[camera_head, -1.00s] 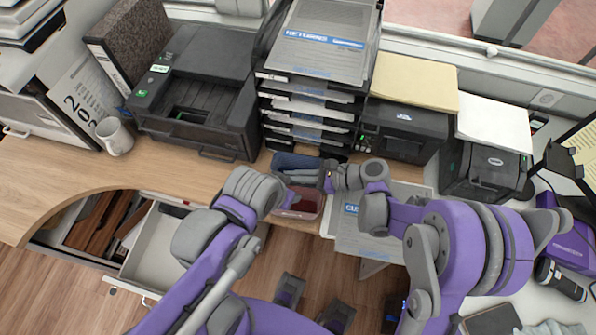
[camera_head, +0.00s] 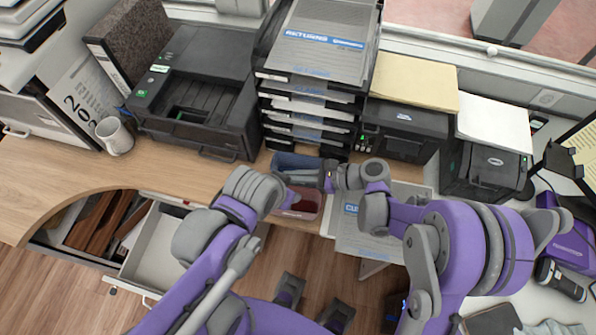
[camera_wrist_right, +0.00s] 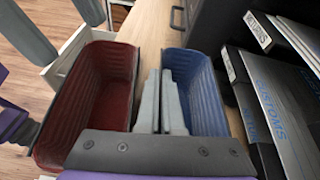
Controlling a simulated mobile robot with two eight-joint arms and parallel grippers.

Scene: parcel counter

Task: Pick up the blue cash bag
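The blue cash bag (camera_head: 295,160) shows as an open, ribbed blue container on the counter; it also shows in the right wrist view (camera_wrist_right: 205,95). My right gripper (camera_head: 301,180) is at its near side. In the right wrist view the two grey fingers (camera_wrist_right: 160,98) are close together, one on each side of the bag's left wall, and cover part of it. The bag still stands on the counter beside a similar red container (camera_wrist_right: 100,85). My left gripper (camera_head: 272,190) is by the red container's left side; its fingers are hidden.
The red container (camera_head: 304,203) sits at the counter's front edge. A stack of black letter trays (camera_head: 310,105) stands just behind. A customs tray (camera_head: 365,235) lies to the right. A printer (camera_head: 200,95) and white mug (camera_head: 115,136) are left, above an open drawer (camera_head: 160,245).

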